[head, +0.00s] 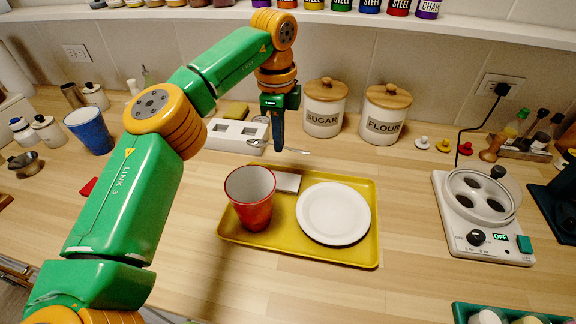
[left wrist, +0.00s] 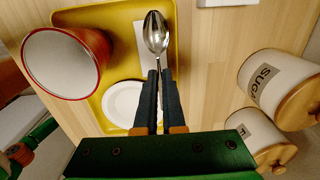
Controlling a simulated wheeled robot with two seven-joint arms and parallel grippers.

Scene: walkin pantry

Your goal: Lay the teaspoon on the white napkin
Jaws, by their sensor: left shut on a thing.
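My left gripper (head: 278,148) is shut on the teaspoon (head: 297,151) and holds it in the air beyond the tray's back edge. In the left wrist view, the closed fingers (left wrist: 157,76) grip the handle, and the shiny spoon bowl (left wrist: 156,33) points away from them. The white napkin (head: 288,182) lies on the yellow tray (head: 330,257), between the red cup and the white plate. In the left wrist view, the spoon partly covers the napkin (left wrist: 142,42). My right gripper is not in view.
The tray holds a red cup (head: 250,200) and a white plate (head: 333,213). Behind stand the sugar canister (head: 324,112), the flour canister (head: 384,118) and a white holder with slots (head: 237,134). The counter before the tray is clear.

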